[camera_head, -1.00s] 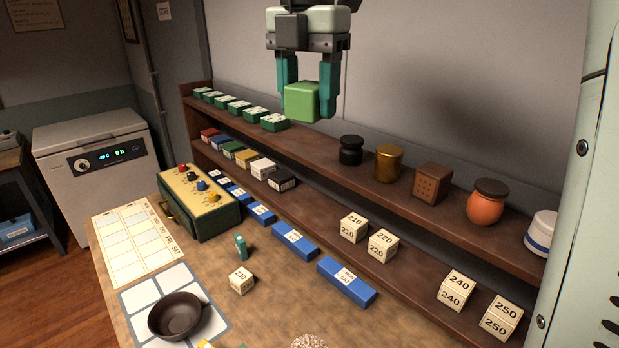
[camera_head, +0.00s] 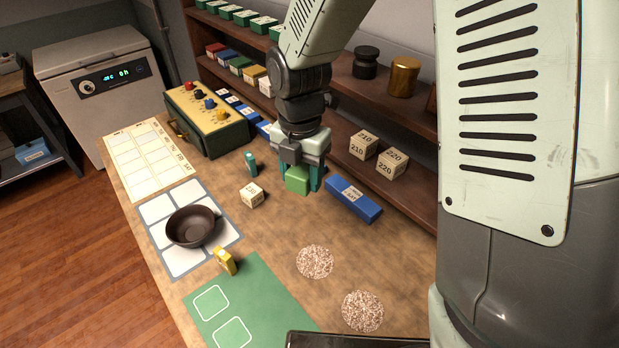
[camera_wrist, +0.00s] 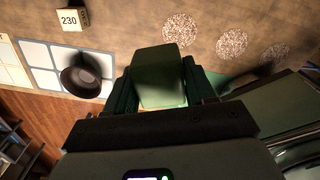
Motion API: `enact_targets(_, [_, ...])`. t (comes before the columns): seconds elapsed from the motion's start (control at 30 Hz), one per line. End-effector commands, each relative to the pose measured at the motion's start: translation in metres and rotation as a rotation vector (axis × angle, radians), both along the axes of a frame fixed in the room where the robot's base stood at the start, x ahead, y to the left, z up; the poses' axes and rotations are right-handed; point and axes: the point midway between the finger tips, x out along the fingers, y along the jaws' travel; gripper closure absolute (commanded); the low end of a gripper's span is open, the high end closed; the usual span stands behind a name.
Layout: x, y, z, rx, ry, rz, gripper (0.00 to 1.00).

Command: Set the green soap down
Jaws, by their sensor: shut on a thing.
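The green soap (camera_head: 297,180) is a light green block. My gripper (camera_head: 301,176) is shut on it, in the head view above the wooden table between the 230 cube and a long blue box. In the wrist view the soap (camera_wrist: 158,76) sits between the two fingers and looks dark green. I cannot tell how far its underside is above the table. A green mat (camera_head: 262,288) with white outlined squares lies at the table's front edge. Two speckled round patches (camera_head: 315,262) lie to its right; the wrist view shows several such patches (camera_wrist: 181,29).
A 230 cube (camera_head: 251,195), a small teal item (camera_head: 251,164), a dark bowl (camera_head: 191,227) and a yellow item (camera_head: 225,261) stand on the table. A long blue box (camera_head: 353,200) lies right of my gripper. The shelf (camera_head: 335,138) runs behind. Bare table lies in front.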

Motion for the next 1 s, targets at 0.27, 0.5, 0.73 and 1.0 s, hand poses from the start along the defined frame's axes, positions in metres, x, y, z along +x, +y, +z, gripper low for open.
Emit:
enact_targets(0.27, [0.0,0.001,-0.097,-0.001,0.002,0.002,0.79])
enact_targets(0.5, [0.0,0.0,-0.135,-0.001,0.0,0.001,0.79])
enact_targets(0.73, [0.001,0.0,-0.169,0.001,-0.001,-0.002,0.79])
enact_targets(1.0, [0.001,0.0,-0.203,0.001,-0.001,-0.001,0.79])
